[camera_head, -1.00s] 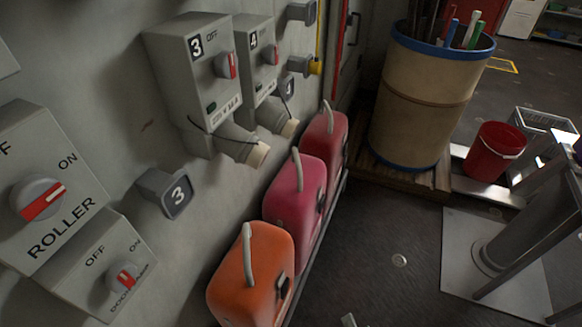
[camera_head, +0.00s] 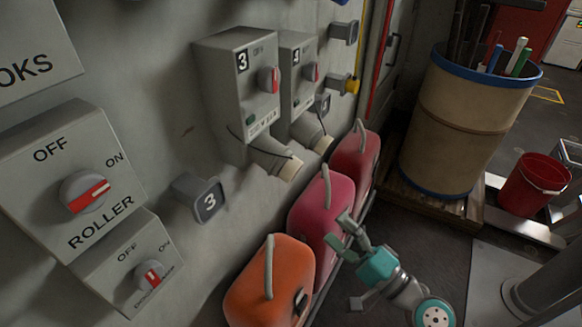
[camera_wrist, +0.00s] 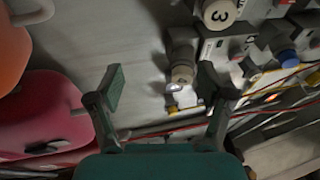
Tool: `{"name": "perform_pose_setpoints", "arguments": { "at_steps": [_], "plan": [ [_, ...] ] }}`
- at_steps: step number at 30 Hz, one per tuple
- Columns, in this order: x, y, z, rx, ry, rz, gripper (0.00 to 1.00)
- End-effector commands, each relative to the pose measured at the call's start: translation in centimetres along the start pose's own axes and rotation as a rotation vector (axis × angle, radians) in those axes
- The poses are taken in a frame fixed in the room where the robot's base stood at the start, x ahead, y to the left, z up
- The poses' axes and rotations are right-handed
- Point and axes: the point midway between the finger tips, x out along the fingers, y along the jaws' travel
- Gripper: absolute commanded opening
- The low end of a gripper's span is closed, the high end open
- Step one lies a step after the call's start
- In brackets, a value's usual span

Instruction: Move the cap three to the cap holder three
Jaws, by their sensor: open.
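Cap three (camera_head: 291,169) is the cream round end on the angled grey socket under the wall box marked 3. In the wrist view, a pale round face marked 3 (camera_wrist: 219,13) at the top appears to be this cap. Cap holder three (camera_head: 207,204) is a grey wall block with a dark square face marked 3, left of and below the cap; I cannot identify it in the wrist view. My gripper (camera_head: 345,238) is open and empty, below and right of the cap, in front of the pink canister. Its two fingers also show apart in the wrist view (camera_wrist: 160,88).
An orange canister (camera_head: 270,285), a pink canister (camera_head: 318,212) and a red canister (camera_head: 355,158) stand along the wall. Switch box 4 (camera_head: 299,75) is beside box 3. A roller switch (camera_head: 65,175) is at left. A barrel (camera_head: 460,120) stands at the back right.

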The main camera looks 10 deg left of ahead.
Motion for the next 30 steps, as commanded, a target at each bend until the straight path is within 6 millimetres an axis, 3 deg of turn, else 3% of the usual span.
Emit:
{"name": "perform_pose_setpoints", "arguments": {
  "at_steps": [3, 10, 30],
  "plan": [
    [1.6, -3.2, -0.1, 0.022, -0.094, -0.059, 0.79],
    [2.9, -6.9, 0.2, 0.049, -0.22, -0.123, 0.79],
    [3.9, -7.9, 0.5, 0.056, -0.25, -0.136, 0.79]
  ]
}}
